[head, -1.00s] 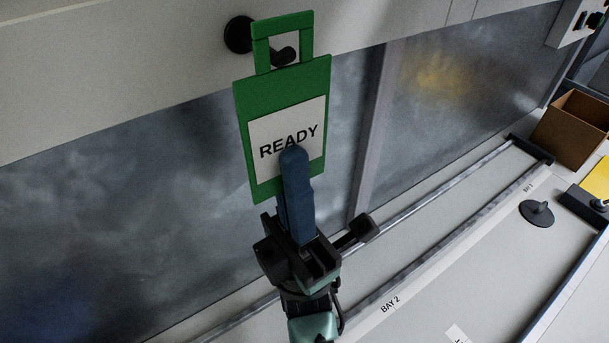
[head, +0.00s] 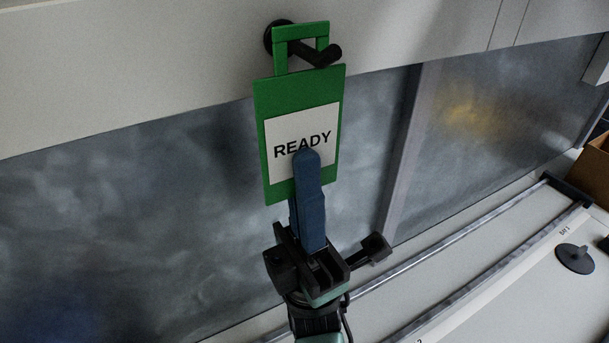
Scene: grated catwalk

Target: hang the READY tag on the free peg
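The green READY tag (head: 261,130) hangs upright in front of the wall, with a white label and an open rectangular loop at its top. My gripper (head: 307,165) is shut on the tag's lower part; one blue finger lies over the label and the other is mostly hidden behind. A black peg (head: 325,55) sticks out from a round base on the pale wall band. The peg passes through the loop, and its tip shows in front of the loop's right side. The loop's top bar is above the peg; I cannot tell whether they touch.
A smoky grey panel (head: 130,210) fills the wall below the pale band (head: 120,80), with an upright post (head: 408,150) to the right. At lower right are a rail (head: 460,236), a dark disc-shaped item (head: 574,258) and part of a cardboard box (head: 598,160).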

